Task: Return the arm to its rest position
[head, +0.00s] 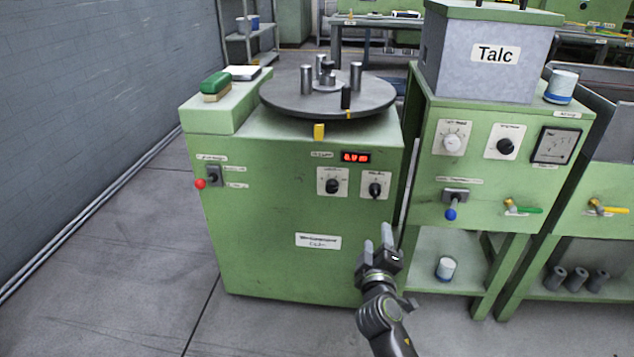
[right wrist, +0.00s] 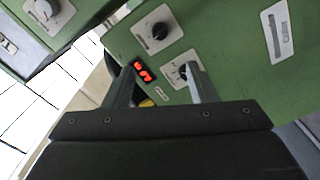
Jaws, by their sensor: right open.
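My right gripper (head: 378,243) is open and empty in the head view. It is in front of the lower right part of the green machine (head: 265,235), below its knobs. In the right wrist view its two fingers (right wrist: 162,85) stand apart with nothing between them. Behind them show the red display (right wrist: 144,72) and a black knob (right wrist: 160,30) of the machine's panel. A second knob (right wrist: 183,72) is partly hidden by a finger. My left gripper is not in view.
A round turntable (head: 285,98) with metal posts tops the machine. A lever with a red ball (head: 200,184) sticks out at its left. A second green stand (head: 475,215) at the right bears a Talc bin (head: 470,60) and a blue-ball lever (head: 450,214). Floor (head: 110,260) at the left is clear.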

